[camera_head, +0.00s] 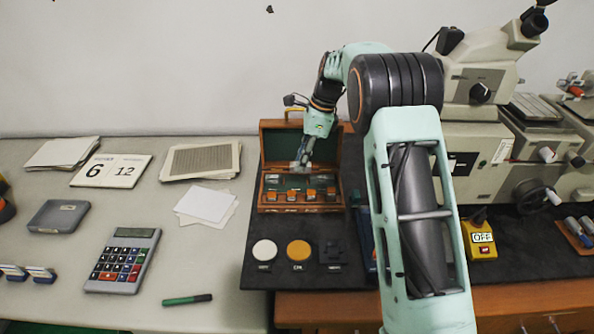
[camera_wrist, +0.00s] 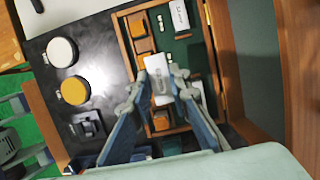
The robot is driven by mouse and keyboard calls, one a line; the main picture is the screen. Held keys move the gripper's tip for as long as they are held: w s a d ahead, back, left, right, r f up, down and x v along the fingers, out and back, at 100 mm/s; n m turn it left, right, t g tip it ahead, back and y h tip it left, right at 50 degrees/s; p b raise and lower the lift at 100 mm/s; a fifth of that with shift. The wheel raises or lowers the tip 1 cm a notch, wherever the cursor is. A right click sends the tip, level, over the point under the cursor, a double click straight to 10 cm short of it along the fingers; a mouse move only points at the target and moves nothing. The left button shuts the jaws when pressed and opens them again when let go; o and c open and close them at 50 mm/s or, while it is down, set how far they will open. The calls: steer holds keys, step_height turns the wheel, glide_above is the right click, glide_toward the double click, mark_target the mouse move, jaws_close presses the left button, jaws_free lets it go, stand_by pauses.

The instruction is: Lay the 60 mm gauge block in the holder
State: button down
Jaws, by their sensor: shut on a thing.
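My gripper (camera_head: 303,162) is low over the open wooden gauge case (camera_head: 272,206). In the wrist view my gripper (camera_wrist: 158,88) is shut on a pale metal gauge block (camera_wrist: 158,68), which sits between the fingertips over the case. I cannot read a size on it, nor tell whether it still touches the case. Another pale block (camera_wrist: 180,16) with small print lies in the green-lined case. A small black fixture (camera_head: 332,252), which looks like the holder, stands on the dark mat in front of the case. It also shows in the wrist view (camera_wrist: 87,125) and looks empty.
A white round pad (camera_head: 264,251) and an orange round pad (camera_head: 299,251) lie left of the black fixture. The case's raised lid (camera_head: 272,140) stands behind my gripper. A microscope (camera_head: 480,80) and a yellow switch box (camera_head: 481,243) stand to the right.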

glide_above(294, 182)
steer(key=d, duration=0.1)
steer(key=f, duration=0.5)
steer(key=shift+s+f+p, duration=0.2)
steer(key=shift+f+p, duration=0.05)
steer(key=shift+p, duration=0.15)
steer(key=shift+w+f+p, duration=0.2)
steer(key=shift+f+p, duration=0.15)
steer(key=shift+f, duration=1.2)
steer(key=shift+f, duration=0.15)
steer(key=c, duration=1.8)
jaws_free()
steer(key=shift+f, duration=0.1)
